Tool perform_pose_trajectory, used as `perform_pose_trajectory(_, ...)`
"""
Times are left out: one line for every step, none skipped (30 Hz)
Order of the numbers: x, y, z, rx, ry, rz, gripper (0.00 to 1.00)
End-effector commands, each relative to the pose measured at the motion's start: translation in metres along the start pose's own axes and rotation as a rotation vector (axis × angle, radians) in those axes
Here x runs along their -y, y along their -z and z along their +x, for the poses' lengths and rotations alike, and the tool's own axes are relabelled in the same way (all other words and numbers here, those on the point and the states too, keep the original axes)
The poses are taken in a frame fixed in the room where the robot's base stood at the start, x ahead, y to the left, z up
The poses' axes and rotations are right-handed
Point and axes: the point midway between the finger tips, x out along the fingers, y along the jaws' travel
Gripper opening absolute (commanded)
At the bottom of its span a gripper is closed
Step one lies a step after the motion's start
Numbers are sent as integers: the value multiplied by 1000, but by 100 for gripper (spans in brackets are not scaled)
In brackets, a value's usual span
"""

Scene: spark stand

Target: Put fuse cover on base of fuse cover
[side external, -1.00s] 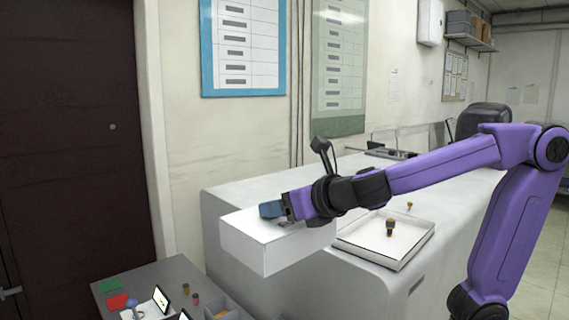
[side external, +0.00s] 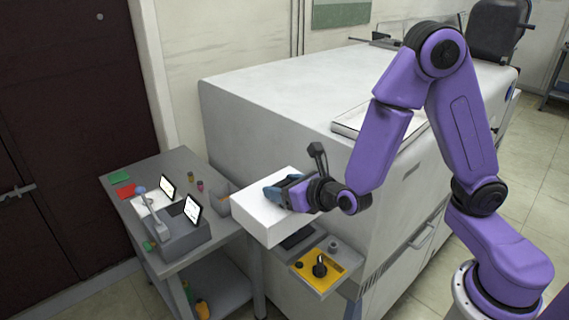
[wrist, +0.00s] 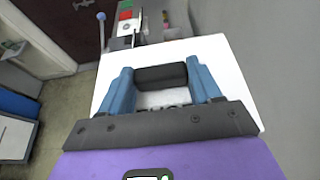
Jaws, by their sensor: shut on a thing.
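The fuse cover (side external: 262,215) is a white box with faint dark lettering on top, held in the air at the front of the large white machine. My gripper (side external: 283,186) is shut on its top. In the wrist view, the blue fingers of my gripper (wrist: 162,88) stand on either side of the black handle of the fuse cover (wrist: 215,52). Below the box, a dark recessed panel (side external: 299,238) shows beside a yellow panel on a small ledge. I cannot tell whether this is the base; the box hides part of it.
The yellow panel (side external: 325,268) carries a black knob. A grey side table (side external: 178,163) at left holds tablets, a grey device and small coloured items. The white machine (side external: 270,100) stands behind the box; a white tray (side external: 350,122) lies on top, partly behind my arm.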

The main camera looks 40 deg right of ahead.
Motion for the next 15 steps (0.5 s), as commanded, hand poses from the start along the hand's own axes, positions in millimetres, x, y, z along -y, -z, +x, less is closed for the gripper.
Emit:
perform_pose_trajectory(1,10,4,-3,3,-4,22)
perform_pose_trajectory(0,14,6,-2,1,-3,22)
perform_pose_trajectory(0,20,8,-3,0,-3,22)
perform_pose_trajectory(0,23,10,-2,1,-2,22)
perform_pose_trajectory(0,27,11,-1,2,-2,22)
perform_pose_trajectory(0,30,13,0,1,0,22)
perform_pose_trajectory(0,33,14,0,1,0,22)
perform_pose_trajectory(0,35,15,0,0,1,22)
perform_pose_trajectory(0,37,16,1,0,1,22)
perform_pose_trajectory(0,39,16,1,0,2,22)
perform_pose_trajectory(0,40,17,2,0,2,22)
perform_pose_trajectory(0,41,17,2,0,2,22)
perform_pose_trajectory(0,42,18,2,0,2,22)
perform_pose_trajectory(0,44,18,1,0,2,22)
perform_pose_trajectory(0,45,19,1,0,2,22)
